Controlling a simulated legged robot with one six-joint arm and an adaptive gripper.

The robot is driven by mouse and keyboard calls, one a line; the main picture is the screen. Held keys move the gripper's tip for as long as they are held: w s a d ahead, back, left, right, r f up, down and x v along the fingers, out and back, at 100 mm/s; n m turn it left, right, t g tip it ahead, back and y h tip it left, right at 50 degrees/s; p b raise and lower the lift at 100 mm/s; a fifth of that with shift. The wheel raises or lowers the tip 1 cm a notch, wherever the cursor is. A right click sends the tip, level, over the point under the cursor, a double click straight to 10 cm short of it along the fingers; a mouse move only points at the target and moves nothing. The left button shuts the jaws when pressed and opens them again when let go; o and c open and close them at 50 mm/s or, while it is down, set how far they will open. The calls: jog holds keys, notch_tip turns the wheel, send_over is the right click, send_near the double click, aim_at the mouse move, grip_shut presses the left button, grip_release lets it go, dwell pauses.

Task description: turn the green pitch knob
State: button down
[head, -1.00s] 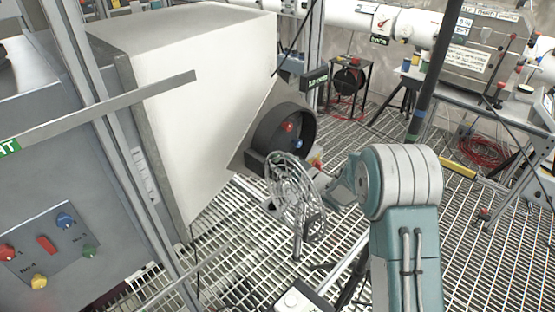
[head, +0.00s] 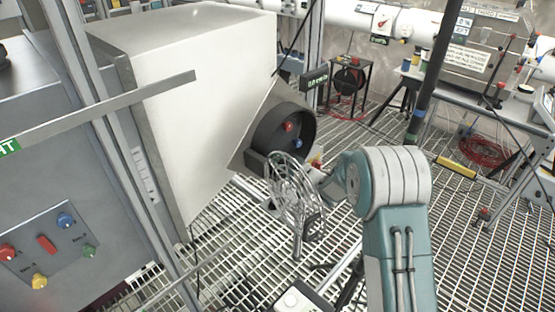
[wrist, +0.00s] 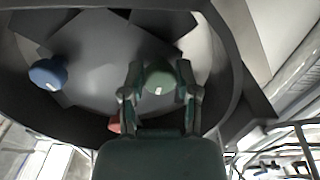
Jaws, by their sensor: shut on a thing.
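The green pitch knob (wrist: 160,74) shows in the wrist view, upper middle, inside a dark round housing. It has a small pale mark on its face. My gripper (wrist: 158,88) is shut on it, one finger on each side. The blue knob (wrist: 47,72) is to the left in the wrist view, and the red knob (wrist: 114,126) is partly hidden behind my left finger. In the head view the housing (head: 262,132) shows the red knob and the blue knob. The green knob cannot be made out there, and my fingers are hidden.
A wire-spoked wheel (head: 290,190) stands in front of the housing, close to my forearm in the head view. A large white box (head: 200,90) is behind the housing on the left. A panel with coloured knobs (head: 50,247) is at lower left. Grating floor (head: 470,240) lies open at right.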

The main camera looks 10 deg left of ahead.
jog(key=shift+n, duration=2.8)
jog(key=shift+c, duration=1.7)
grip_release()
jog(key=shift+a, duration=0.1)
jog(key=v, duration=1.2)
